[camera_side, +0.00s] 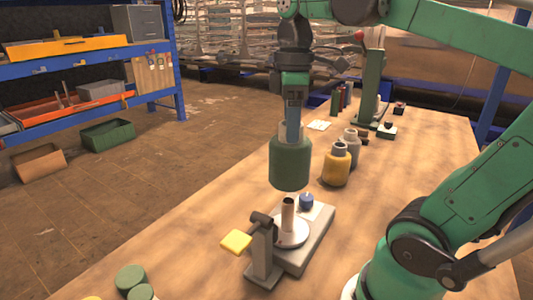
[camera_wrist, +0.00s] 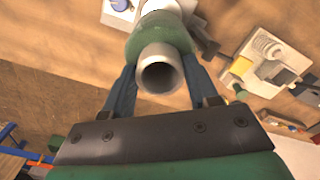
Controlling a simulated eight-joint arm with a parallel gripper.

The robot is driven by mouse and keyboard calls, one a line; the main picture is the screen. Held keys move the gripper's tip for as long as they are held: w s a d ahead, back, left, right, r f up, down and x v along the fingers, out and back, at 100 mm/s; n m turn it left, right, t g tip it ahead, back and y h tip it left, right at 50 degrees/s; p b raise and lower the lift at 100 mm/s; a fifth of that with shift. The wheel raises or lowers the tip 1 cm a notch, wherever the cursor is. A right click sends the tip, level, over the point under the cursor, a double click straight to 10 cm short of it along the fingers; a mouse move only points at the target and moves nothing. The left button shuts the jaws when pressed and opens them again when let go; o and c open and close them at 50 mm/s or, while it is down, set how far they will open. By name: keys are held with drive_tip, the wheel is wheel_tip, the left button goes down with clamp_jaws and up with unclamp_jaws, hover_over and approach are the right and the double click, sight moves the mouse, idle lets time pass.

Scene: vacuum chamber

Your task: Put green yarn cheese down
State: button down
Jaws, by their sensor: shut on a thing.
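The green yarn cheese (camera_side: 290,165) is a thick green cylinder wound on a pale tube, held upright in the air. My gripper (camera_side: 292,125) is shut on the top of its tube. In the wrist view, the fingers of my gripper (camera_wrist: 160,72) lie either side of the tube, with the green yarn cheese (camera_wrist: 160,33) beyond it. Below it in the side view is a grey bench device (camera_side: 315,232) with a round plate (camera_side: 291,236) and an upright peg (camera_side: 288,215). The cheese hangs above the peg, apart from it.
Green cylinders (camera_side: 131,278) lie front left.

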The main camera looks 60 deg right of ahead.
drive_tip(key=w+d+f+m, duration=0.1)
drive_tip(key=w+f, duration=0.2)
drive_tip(key=w, duration=0.6)
drive_tip(key=w+d+f+m, duration=0.1)
drive_tip(key=w+d+f, duration=0.15)
drive_tip(key=w, duration=0.55)
wheel_tip(320, 180, down, 9)
drive_tip(key=shift+w+a, duration=0.3)
drive_tip(key=shift+a, duration=0.1)
drive_tip(key=shift+c, duration=1.1)
unclamp_jaws()
drive_tip(key=shift+f, duration=0.1)
